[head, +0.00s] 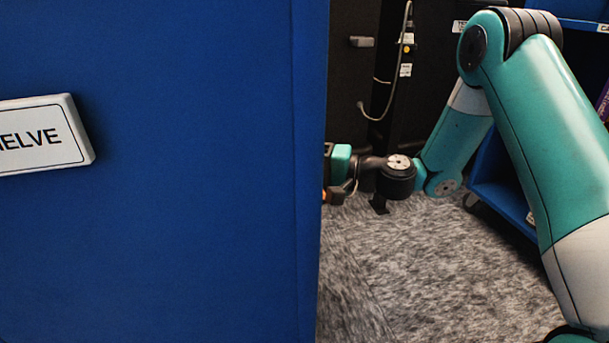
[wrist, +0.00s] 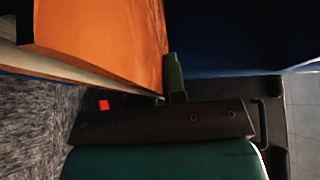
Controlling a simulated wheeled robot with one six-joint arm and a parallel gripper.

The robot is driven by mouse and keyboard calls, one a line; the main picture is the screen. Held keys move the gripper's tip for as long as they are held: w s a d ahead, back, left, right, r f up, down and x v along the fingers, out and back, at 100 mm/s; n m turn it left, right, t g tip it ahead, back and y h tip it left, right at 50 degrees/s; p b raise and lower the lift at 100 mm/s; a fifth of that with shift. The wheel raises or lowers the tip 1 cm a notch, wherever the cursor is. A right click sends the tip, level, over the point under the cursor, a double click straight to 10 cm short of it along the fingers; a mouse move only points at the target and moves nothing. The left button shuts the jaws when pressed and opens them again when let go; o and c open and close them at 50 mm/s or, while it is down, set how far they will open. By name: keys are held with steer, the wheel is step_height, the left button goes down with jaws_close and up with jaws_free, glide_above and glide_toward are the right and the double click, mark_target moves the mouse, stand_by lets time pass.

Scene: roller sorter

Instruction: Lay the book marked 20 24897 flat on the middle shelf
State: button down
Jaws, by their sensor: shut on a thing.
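An orange book (wrist: 105,40) fills the upper left of the wrist view, with its pale page edge along its lower side. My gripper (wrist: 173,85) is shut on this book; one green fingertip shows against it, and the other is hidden. No number shows on the book, so I cannot tell its marking. In the head view my gripper (head: 338,165) is partly hidden behind a large blue panel (head: 190,240). A blue surface (wrist: 230,35) lies right of the book in the wrist view; I cannot tell which shelf it is.
The blue panel carries a white sign (head: 40,135) ending in "ELVE" and blocks the left of the head view. A blue cart (head: 500,185) stands behind my arm at right. Black equipment with a hanging cable (head: 385,105) is at the back. Grey carpet (head: 420,270) is open in front.

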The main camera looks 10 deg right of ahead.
steer(key=shift+a+f+b, duration=0.4)
steer(key=shift+f+b, duration=0.4)
steer(key=shift+b, duration=2.7)
steer(key=shift+s+a+y+b, duration=0.15)
steer(key=shift+y+b, duration=0.15)
steer(key=shift+b, duration=0.55)
steer(key=c, duration=1.1)
jaws_free()
steer(key=shift+f, duration=0.1)
